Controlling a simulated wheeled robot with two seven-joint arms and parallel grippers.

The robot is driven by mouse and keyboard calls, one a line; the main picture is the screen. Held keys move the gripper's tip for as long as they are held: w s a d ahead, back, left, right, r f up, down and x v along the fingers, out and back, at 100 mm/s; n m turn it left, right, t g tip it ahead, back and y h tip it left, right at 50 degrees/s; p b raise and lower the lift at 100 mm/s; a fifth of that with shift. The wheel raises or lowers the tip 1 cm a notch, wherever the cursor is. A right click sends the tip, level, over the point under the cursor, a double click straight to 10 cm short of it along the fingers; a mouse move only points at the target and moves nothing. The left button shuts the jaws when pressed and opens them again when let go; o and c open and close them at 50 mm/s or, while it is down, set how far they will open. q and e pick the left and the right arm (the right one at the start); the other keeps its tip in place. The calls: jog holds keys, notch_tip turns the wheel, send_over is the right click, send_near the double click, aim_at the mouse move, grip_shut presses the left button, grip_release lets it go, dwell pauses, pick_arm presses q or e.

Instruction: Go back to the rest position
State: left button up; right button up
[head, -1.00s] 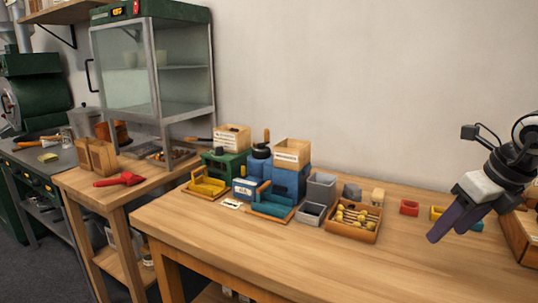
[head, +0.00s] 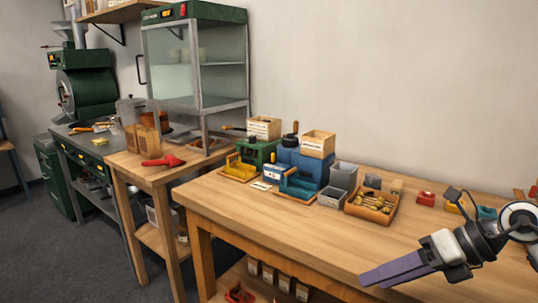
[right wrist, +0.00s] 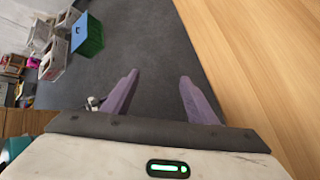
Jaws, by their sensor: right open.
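My right gripper (head: 372,278) is in the lower right of the head view, in front of the wooden worktable's (head: 240,205) front part. In the right wrist view its two purple fingers (right wrist: 158,80) are apart with nothing between them. Grey floor shows behind the fingers, and the table edge (right wrist: 225,70) runs along the right. My left gripper is not in view.
On the table stand a blue machine (head: 300,168), a green machine (head: 257,153), a grey bin (head: 343,176) and a wooden tray (head: 391,216) with several items. A side table (head: 125,165) holds a red scoop (head: 165,162). The table's front middle is clear.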

jog(key=s+a+m+t+y, duration=0.2)
jog(key=a+m+t+y, duration=0.45)
jog(key=a, duration=0.65)
jog(key=d+f+m+t+h, duration=0.2)
jog(key=f+m+t+h, duration=0.15)
jog(key=f+m, duration=0.45)
jog(key=d+f+m+t+h, duration=0.3)
jog(key=f+m+h, duration=0.1)
jog(key=m, duration=0.8)
jog(key=s+a+f+m+g+h, duration=0.1)
jog(key=s+f+m+g+h, duration=0.4)
jog(key=s+f, duration=1.2)
notch_tip(320, 180, down, 3)
jog(key=m+g, duration=0.3)
jog(key=m, duration=0.2)
jog(key=shift+s+f, duration=0.15)
jog(key=shift+f, duration=0.05)
